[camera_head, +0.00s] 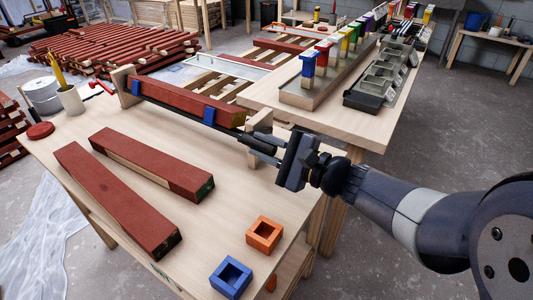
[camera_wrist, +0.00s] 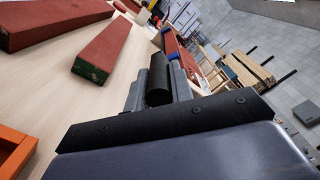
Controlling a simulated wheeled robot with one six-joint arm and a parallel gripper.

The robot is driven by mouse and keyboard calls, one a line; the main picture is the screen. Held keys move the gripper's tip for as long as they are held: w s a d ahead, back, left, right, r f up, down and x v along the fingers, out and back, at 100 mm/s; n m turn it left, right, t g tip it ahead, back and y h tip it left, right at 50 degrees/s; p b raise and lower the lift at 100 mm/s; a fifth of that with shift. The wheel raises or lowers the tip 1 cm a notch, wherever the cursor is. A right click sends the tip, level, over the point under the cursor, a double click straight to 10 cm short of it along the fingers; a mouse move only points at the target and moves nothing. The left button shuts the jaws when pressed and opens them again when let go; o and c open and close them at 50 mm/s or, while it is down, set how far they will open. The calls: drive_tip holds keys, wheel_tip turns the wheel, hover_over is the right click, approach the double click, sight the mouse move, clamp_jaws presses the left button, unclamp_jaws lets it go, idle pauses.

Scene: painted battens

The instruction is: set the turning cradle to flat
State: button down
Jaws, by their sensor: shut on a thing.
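The turning cradle stands along the back of the near workbench, between a wooden end post (camera_head: 122,84) at the left and another post by my gripper. A red-painted batten (camera_head: 175,98) lies in it, held by blue clamps (camera_head: 209,115); it also shows in the wrist view (camera_wrist: 170,43). I cannot tell the cradle's exact angle. My gripper (camera_head: 262,142) is at the cradle's right end, shut on its black handle (camera_head: 257,147). In the wrist view the dark round handle (camera_wrist: 159,78) sits between the fingers, which partly hide it.
Two red battens (camera_head: 118,200) (camera_head: 152,162) lie in front of the cradle. An orange block (camera_head: 264,246) and a blue block (camera_head: 231,288) sit at the near edge. A cup (camera_head: 70,100) and red lid stand at left. Another table (camera_head: 357,128) with paints and trays is behind.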

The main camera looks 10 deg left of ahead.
drive_tip(key=f+n+b, duration=0.2)
drive_tip(key=b, duration=0.3)
drive_tip(key=s+f+n+b, duration=0.1)
drive_tip(key=f+n+b, duration=0.1)
drive_tip(key=b, duration=0.3)
drive_tip(key=shift+a+f, duration=0.15)
drive_tip(key=shift+f, duration=0.15)
drive_tip(key=shift+f+n+b, duration=0.15)
drive_tip(key=shift+n+b, duration=0.15)
drive_tip(key=shift+b, duration=0.2)
drive_tip(key=c, duration=1.3)
unclamp_jaws()
drive_tip(key=shift+o, duration=0.2)
drive_tip(key=p+v, duration=0.2)
drive_tip(key=v, duration=0.8)
drive_tip(key=shift+d, duration=0.4)
drive_tip(key=shift+s+a, duration=0.1)
drive_tip(key=shift+a, duration=0.05)
